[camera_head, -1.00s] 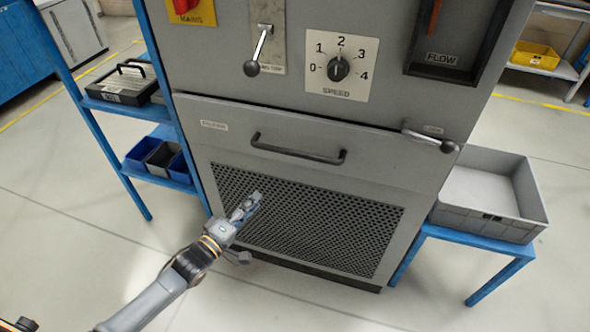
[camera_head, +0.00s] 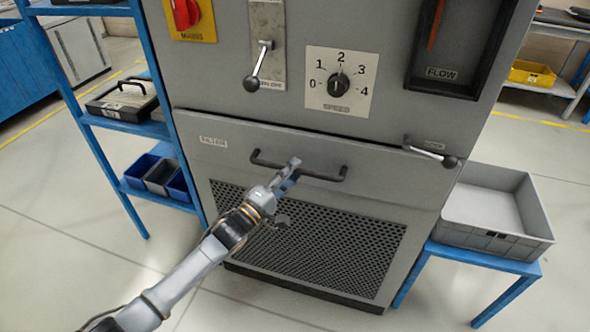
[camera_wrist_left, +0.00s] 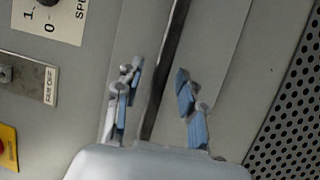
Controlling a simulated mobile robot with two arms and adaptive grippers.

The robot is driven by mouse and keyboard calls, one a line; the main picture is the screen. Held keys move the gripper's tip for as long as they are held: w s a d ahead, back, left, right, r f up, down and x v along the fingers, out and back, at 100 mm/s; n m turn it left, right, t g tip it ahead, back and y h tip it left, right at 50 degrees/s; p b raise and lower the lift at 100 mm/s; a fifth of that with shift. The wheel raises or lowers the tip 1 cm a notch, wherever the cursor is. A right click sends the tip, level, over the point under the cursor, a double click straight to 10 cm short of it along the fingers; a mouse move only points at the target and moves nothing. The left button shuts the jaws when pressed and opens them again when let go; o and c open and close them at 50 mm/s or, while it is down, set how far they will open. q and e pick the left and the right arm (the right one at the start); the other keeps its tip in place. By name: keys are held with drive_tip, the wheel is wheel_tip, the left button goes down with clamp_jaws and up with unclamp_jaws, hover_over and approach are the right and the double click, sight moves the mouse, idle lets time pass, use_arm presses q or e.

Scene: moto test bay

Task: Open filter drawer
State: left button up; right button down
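The filter drawer (camera_head: 385,185) is a grey front panel with a "FILTER" label, and it looks closed. Its dark bar handle (camera_head: 325,177) runs across the upper part of the panel. My left gripper (camera_head: 292,168) is at the middle of the handle in the head view. In the left wrist view, the gripper (camera_wrist_left: 158,95) has its blue-padded fingers apart, one on each side of the handle (camera_wrist_left: 160,75), with gaps visible. My right gripper is not in view.
A perforated grille (camera_head: 320,245) is below the handle. A speed dial (camera_head: 338,85) and a ball-ended lever (camera_head: 258,68) are above. A blue shelf (camera_head: 100,120) stands left; a grey crate (camera_head: 495,240) on a blue stand is right.

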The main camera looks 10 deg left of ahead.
use_arm(q)
drive_tip(key=shift+w+d+r, duration=0.1)
drive_tip(key=shift+w+d, duration=0.25)
drive_tip(key=shift+w, duration=0.25)
clamp_jaws()
drive_tip(key=shift+s, duration=0.1)
